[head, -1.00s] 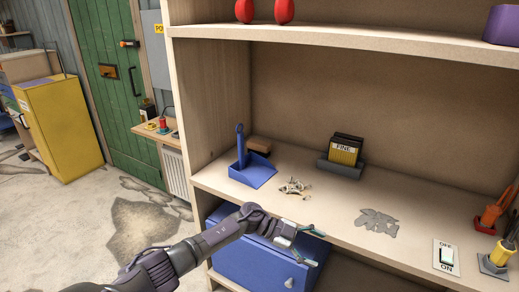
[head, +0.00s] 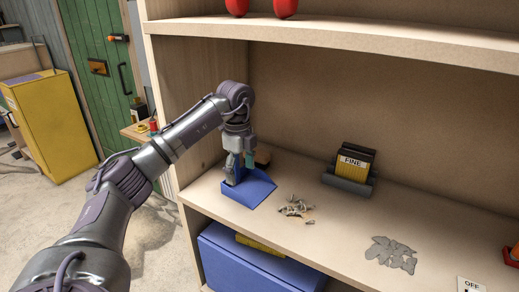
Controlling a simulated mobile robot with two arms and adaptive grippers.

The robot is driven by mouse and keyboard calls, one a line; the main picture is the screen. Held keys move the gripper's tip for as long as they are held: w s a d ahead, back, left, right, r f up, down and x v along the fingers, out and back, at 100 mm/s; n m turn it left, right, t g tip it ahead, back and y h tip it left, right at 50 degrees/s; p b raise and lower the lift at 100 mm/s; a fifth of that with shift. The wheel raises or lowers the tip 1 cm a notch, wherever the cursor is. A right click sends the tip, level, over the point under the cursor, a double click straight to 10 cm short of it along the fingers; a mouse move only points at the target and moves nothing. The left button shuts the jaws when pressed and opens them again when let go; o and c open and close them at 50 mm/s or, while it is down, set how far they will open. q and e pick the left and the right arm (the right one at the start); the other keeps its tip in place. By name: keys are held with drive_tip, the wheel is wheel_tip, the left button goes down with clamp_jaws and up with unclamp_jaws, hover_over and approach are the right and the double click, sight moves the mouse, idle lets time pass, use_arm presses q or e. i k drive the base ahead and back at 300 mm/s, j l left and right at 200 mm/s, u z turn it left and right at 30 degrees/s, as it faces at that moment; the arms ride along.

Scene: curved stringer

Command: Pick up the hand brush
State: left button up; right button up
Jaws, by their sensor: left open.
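I cannot tell whether the fingers touch anything. My right gripper is not in view.
A pile of screws (head: 296,208) lies right of the dustpan. A dark holder with a block marked FINE (head: 352,166) stands at the back. Grey scraps (head: 391,252) lie at the front right. An upper shelf (head: 350,45) overhangs the work surface.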

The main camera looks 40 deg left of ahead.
sight(262, 158)
drive_tip(key=i+j, duration=0.75)
drive_tip(key=i, duration=0.15)
